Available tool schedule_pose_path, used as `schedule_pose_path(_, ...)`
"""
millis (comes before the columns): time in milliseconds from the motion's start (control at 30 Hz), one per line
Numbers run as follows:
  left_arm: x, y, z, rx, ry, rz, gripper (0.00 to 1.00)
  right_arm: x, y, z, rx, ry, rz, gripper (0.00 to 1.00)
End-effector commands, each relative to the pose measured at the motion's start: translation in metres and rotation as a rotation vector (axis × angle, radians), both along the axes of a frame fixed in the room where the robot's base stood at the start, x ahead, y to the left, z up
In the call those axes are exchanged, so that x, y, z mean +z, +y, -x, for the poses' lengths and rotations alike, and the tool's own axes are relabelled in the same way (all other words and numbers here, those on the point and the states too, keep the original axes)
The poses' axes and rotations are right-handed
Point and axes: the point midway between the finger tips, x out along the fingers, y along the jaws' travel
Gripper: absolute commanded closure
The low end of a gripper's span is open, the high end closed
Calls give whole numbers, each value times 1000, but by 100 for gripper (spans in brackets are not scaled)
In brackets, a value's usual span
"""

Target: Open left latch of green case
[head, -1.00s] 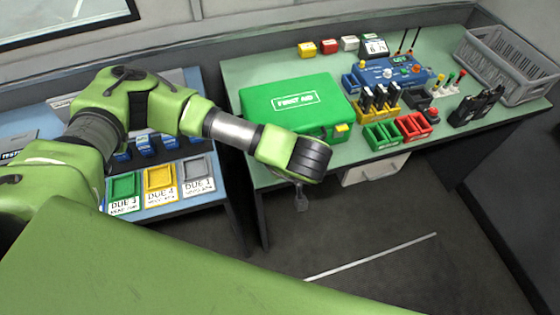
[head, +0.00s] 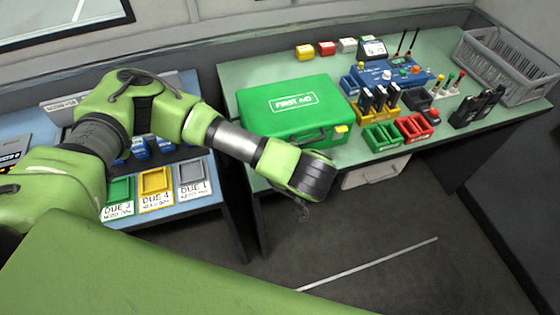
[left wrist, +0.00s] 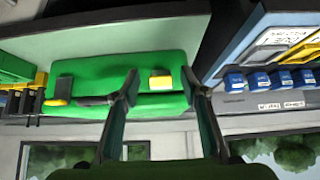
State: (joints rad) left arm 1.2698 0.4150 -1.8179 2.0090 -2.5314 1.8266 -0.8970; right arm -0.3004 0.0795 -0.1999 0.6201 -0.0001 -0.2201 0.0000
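The green first aid case (head: 282,92) lies closed on the green-topped table. One yellow latch (head: 341,130) shows at its front right in the head view; its left latch is hidden behind my left arm there. In the left wrist view, which looks upside down, the case (left wrist: 150,62) shows both latches. The left latch (left wrist: 160,80) appears between the fingers of my left gripper (left wrist: 159,88); the right latch (left wrist: 62,88) and dark handle (left wrist: 92,100) are to one side. My left gripper is open and empty, in front of the case. My right gripper is out of view.
Yellow (head: 376,117), green (head: 380,138) and red (head: 413,128) holders stand right of the case. A blue device (head: 392,72) and grey crate (head: 505,65) are farther back. A blue table (head: 215,205) with labelled trays stands left. Open floor lies in front.

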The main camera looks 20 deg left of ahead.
Motion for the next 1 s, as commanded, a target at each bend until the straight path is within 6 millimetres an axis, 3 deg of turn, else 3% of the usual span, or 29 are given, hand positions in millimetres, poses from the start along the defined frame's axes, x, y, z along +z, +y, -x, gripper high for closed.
schedule_pose_path(267,4,-2,3,0,0,0,60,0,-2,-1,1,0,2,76)
schedule_pose_path(633,60,-30,41,-7,-4,2,60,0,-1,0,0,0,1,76)
schedule_pose_path(1000,89,-43,63,-2,-2,0,60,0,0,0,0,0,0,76)
